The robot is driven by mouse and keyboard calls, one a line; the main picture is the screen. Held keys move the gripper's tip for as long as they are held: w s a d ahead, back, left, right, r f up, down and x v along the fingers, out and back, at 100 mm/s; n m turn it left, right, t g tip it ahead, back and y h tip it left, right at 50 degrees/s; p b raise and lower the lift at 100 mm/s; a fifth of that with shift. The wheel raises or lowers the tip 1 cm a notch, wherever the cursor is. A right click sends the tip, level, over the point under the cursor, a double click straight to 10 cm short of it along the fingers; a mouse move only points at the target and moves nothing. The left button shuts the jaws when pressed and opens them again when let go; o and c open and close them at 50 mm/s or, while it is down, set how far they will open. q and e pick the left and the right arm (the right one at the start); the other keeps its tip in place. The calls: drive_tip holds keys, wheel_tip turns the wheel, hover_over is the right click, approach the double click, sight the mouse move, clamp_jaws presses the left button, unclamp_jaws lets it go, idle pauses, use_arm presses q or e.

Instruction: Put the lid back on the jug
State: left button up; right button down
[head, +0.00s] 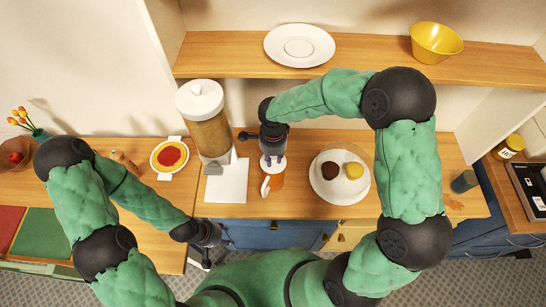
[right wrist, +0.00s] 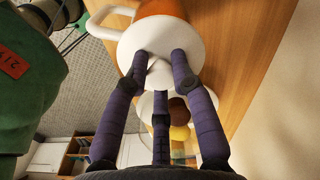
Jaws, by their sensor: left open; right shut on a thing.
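The jug (head: 276,184) is orange with a white handle and stands on the wooden counter, right of a white sheet. Its orange body and handle also show in the right wrist view (right wrist: 158,8). The lid (head: 265,161) is a round white disc at the jug's top. It largely hides the jug's opening, and I cannot tell whether it touches the rim. My right gripper (head: 272,158) is shut on the lid's knob from above; its purple fingers show around the lid in the right wrist view (right wrist: 184,38). My left gripper (head: 207,247) is open and empty, low at the counter's front edge.
A tall dispenser (head: 211,135) stands close left of the jug, behind the white sheet (head: 228,188). A white plate (head: 328,197) with brown and yellow items lies to the right. A bowl (head: 158,160) with red contents sits left. A shelf (head: 370,55) runs above the counter.

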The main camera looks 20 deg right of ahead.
drive_tip(key=shift+b, duration=0.35)
idle(0.7)
idle(0.4)
drive_tip(key=shift+c, duration=2.4)
unclamp_jaws()
drive_tip(key=shift+r, duration=0.15)
drive_tip(key=shift+r+p, duration=1.75)
drive_tip(key=shift+r, duration=1.6)
clamp_jaws()
